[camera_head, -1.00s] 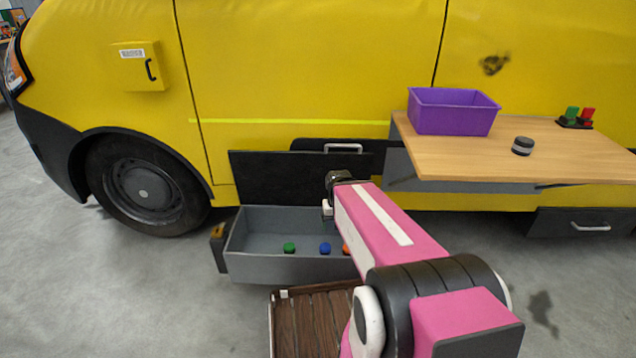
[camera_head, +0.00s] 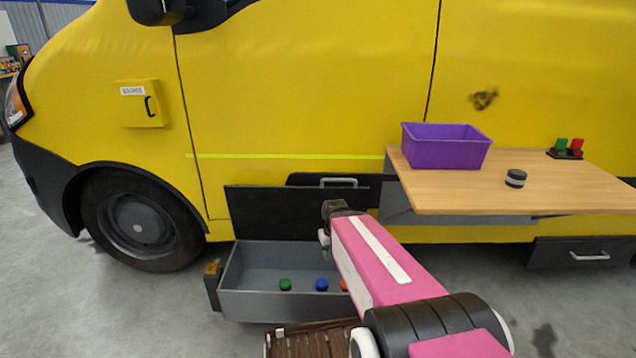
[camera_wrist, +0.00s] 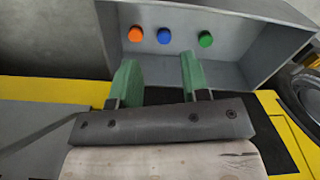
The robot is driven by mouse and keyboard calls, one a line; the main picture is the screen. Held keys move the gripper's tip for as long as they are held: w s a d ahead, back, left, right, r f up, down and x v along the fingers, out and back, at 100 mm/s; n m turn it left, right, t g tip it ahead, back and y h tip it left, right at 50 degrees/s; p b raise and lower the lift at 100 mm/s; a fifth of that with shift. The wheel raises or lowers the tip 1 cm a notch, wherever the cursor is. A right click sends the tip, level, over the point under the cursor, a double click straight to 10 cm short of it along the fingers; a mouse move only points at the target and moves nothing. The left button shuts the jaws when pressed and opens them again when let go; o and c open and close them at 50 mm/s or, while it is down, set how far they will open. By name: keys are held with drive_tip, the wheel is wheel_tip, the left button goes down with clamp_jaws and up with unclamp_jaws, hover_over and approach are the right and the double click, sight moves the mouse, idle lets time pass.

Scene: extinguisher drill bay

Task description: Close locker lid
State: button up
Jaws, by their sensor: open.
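The locker is a grey open-topped box (camera_head: 262,304) low beside the van. Its black lid (camera_head: 270,212) stands raised along the box's back edge, against the van side. My gripper (camera_head: 325,250) is over the right part of the box, close in front of the lid; whether it touches the lid cannot be told. In the wrist view the green fingers (camera_wrist: 158,75) are apart with nothing between them, pointing toward the grey box (camera_wrist: 240,48). My arm hides the box's right end and part of the lid's right side.
Green (camera_head: 285,284), blue (camera_head: 321,284) and orange (camera_head: 344,285) round pieces are in the box. A wooden shelf (camera_head: 460,195) juts from the van at right, with a purple bin (camera_head: 445,150) and a dark puck (camera_head: 516,178). Slatted wood (camera_head: 310,342) lies in front of the box.

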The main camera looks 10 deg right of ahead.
drive_tip(key=w+d+r+n+t, duration=0.1)
drive_tip(key=w+d+r+n, duration=0.1)
drive_tip(key=w+r+n, duration=0.35)
drive_tip(key=w+d+r+n+t, duration=0.1)
drive_tip(key=w+d+r+n, duration=0.1)
drive_tip(key=w+r, duration=0.6)
drive_tip(key=n+t, duration=0.1)
drive_tip(key=n, duration=0.6)
approach(339, 180)
drive_tip(key=shift+h, duration=0.3)
drive_tip(key=x, duration=0.8)
drive_tip(key=shift+w+a+f, duration=0.2)
drive_tip(key=shift+w+a, duration=0.05)
drive_tip(key=shift+w, duration=0.1)
clamp_jaws()
